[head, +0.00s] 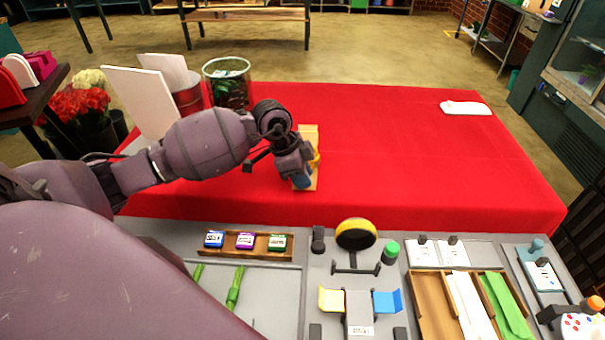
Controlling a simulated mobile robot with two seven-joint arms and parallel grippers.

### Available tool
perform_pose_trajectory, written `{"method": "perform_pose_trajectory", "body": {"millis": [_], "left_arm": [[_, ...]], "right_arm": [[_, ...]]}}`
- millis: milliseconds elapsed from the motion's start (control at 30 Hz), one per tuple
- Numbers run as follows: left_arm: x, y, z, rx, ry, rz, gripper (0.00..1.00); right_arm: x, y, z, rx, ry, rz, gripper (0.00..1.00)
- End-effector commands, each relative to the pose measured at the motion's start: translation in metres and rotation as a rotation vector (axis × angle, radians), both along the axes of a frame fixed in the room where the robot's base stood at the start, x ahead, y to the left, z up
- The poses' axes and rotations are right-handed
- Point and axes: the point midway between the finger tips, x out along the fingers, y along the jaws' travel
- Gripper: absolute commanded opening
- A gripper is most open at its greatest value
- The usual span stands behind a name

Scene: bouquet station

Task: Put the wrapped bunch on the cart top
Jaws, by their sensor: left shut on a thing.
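A tan, board-like piece (309,135) with a yellow part shows right behind and beside the fingers. The gripper hides much of it, and I cannot tell whether the blue and tan parts are one thing. I cannot make out a wrapped bunch for certain. No cart top is clearly recognisable; a metal shelf unit (497,45) stands at the far right back. My right gripper is not in view.
The red table (410,150) is mostly bare, with a white item (466,108) at its far right. White boards and a glass vase (228,84) stand at its left back. Red flowers (75,105) stand at left. The grey front counter (282,295) carries trays and tools.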

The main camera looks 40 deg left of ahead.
Motion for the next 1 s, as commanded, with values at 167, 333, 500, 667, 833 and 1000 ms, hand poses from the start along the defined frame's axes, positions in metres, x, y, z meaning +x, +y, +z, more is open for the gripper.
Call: {"method": "perform_pose_trajectory", "body": {"millis": [167,333,500,667,833,1000], "left_arm": [[0.0,0.0,0.0,0.0,-0.001,0.0,0.0],[0.0,0.0,0.0,0.0,-0.001,0.0,0.0],[0.0,0.0,-0.001,-0.001,-0.001,0.0,0.0],[0.0,0.0,-0.002,0.0,-0.001,0.0,0.0],[0.0,0.0,-0.004,0.0,-0.001,0.0,0.0],[0.0,0.0,-0.004,0.0,-0.001,0.0,0.0]], "right_arm": [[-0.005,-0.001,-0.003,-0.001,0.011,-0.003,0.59],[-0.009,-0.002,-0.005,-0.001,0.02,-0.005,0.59],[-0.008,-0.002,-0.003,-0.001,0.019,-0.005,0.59],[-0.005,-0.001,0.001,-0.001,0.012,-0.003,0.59],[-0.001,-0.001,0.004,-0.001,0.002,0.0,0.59],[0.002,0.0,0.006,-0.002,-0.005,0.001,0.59]]}}
